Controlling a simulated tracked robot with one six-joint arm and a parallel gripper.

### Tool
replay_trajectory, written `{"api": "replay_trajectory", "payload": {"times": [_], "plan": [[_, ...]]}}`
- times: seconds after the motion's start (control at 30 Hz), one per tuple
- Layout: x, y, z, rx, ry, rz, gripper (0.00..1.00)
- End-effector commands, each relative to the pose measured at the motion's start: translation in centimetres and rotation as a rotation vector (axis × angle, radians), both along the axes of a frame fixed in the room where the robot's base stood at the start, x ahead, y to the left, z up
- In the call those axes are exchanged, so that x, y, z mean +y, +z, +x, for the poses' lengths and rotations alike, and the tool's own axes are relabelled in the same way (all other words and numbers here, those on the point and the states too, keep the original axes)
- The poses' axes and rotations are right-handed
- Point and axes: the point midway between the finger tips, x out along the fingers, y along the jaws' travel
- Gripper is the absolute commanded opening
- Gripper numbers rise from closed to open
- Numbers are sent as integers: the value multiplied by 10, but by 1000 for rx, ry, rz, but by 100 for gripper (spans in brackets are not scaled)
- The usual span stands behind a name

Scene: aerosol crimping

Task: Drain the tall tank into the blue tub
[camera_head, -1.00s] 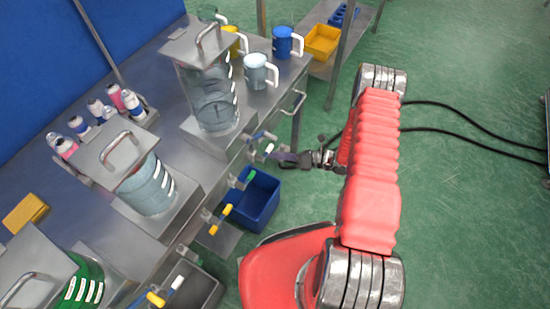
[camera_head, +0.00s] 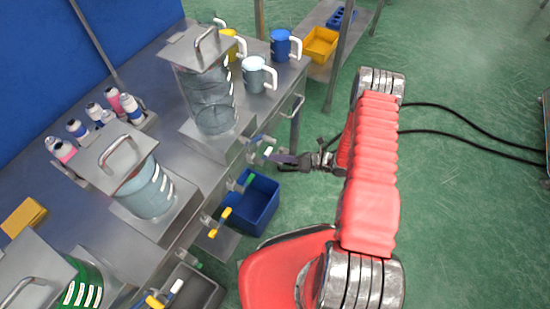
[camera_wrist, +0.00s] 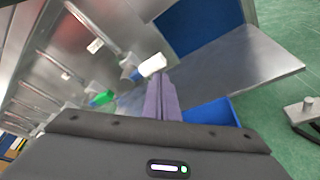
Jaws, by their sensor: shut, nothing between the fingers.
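The tall tank (camera_head: 213,105) is a clear cylinder with a square metal lid and handle, upright on the bench. A tap with a white handle (camera_head: 268,151) sticks out from the bench front below it; it also shows in the wrist view (camera_wrist: 151,66). The blue tub (camera_head: 265,183) stands low in front of the bench, beneath the taps. My gripper (camera_head: 277,158) is shut and empty, close to the white handle and above the tub's far end. In the wrist view its purple fingers (camera_wrist: 160,97) lie just below the white handle; contact is unclear.
A green-handled tap (camera_head: 248,178) and a yellow-handled tap (camera_head: 223,215) are nearby along the bench front. A shorter tank (camera_head: 147,190) stands nearer. Mugs, including a blue one (camera_head: 281,46), sit at the bench's far end. Green floor right of my arm is mostly clear.

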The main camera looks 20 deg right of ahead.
Motion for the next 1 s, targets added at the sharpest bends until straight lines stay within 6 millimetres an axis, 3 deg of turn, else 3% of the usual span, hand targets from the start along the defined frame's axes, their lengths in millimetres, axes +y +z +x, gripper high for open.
{"api": "replay_trajectory", "payload": {"times": [0.37, 1.0], "plan": [[3, -40, -2, 11, 4, -5, 0], [-57, -10, -61, 12, 4, -7, 0]]}}
